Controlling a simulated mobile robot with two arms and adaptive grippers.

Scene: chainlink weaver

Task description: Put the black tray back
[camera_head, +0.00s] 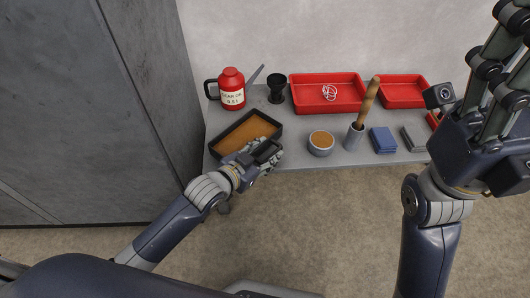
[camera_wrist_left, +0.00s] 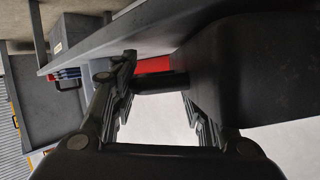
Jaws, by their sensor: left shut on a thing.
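The black tray (camera_head: 269,118) is a shallow rectangular box with a brown-orange inside. It is at the left front of the grey bench in the head view, turned at an angle. My left gripper (camera_head: 266,153) is shut on its near right edge. I cannot tell whether the tray rests on the bench or is slightly raised. In the left wrist view my left fingers (camera_wrist_left: 158,105) have dark surfaces close around them, and the grasp is partly hidden. My right gripper (camera_head: 503,50) is raised at the upper right, cut by the frame; its opening is unclear.
Behind the tray stand a red oil can (camera_head: 232,92) and a black cup (camera_head: 277,88). Two red trays (camera_head: 327,106) (camera_head: 403,103) lie at the back. A round bowl (camera_head: 321,144), a grey holder (camera_head: 354,137) with a wooden handle, and blue blocks (camera_head: 383,140) stand rightward. A grey cabinet (camera_head: 90,100) borders the left.

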